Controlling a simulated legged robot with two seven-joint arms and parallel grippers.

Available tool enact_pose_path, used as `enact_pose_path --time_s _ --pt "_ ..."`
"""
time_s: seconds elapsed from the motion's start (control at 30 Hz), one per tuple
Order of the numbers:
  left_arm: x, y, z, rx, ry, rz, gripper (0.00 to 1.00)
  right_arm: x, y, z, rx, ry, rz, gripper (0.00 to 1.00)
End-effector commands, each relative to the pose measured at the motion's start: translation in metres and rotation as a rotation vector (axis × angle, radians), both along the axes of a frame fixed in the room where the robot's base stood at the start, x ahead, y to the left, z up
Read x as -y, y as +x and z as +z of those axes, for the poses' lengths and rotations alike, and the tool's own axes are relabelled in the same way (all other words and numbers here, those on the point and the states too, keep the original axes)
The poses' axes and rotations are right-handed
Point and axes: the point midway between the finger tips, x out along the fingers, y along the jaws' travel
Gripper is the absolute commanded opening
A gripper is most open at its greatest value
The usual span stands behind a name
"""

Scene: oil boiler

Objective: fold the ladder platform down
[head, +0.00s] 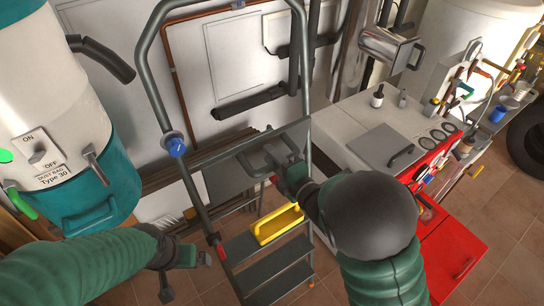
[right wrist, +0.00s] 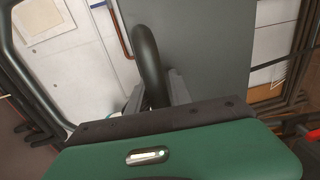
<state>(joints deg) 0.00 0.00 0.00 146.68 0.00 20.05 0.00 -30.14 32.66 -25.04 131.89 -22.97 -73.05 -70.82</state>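The stepladder (head: 152,85) has a dark grey tube frame and stands open in the middle of the head view. Its grey platform (head: 228,172) is a tilted panel between the side rails, above the steps. It also fills the middle of the right wrist view (right wrist: 210,50). My right gripper (head: 268,160) is at the platform. In the right wrist view its fingers close in on both sides of a dark curved bar (right wrist: 148,50) in front of the panel. My left gripper (head: 185,278) is empty, fingers apart, left of the lower steps.
A yellow tray (head: 277,224) sits at a ladder step (head: 275,270). A white and teal dust bag unit (head: 60,110) stands close on the left. A white boiler (head: 360,125) and red toolbox (head: 455,250) are on the right. Pipes run along the wall behind.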

Motion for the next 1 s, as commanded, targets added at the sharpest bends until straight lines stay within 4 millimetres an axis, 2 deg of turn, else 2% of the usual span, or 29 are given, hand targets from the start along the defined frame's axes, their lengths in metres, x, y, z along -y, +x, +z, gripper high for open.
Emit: enact_pose_path --time_s 0.03,0.17,0.2,1.0 --pt "0.0000 -0.0001 -0.0001 0.000 0.000 0.000 0.96 -0.0001 0.0002 -0.0002 0.000 0.000 0.000 0.18" --pt "0.0000 0.0000 -0.0001 0.000 0.000 0.000 0.96 -0.0001 0.0003 -0.0006 -0.001 0.000 0.000 0.01" --pt "0.0000 0.0000 -0.0001 0.000 0.000 0.000 0.96 0.0000 0.0004 -0.0007 -0.002 -0.001 0.000 0.00" --pt "0.0000 0.0001 -0.0003 0.000 0.000 0.000 0.96 -0.0004 0.0000 -0.0030 -0.006 -0.002 0.001 0.00"
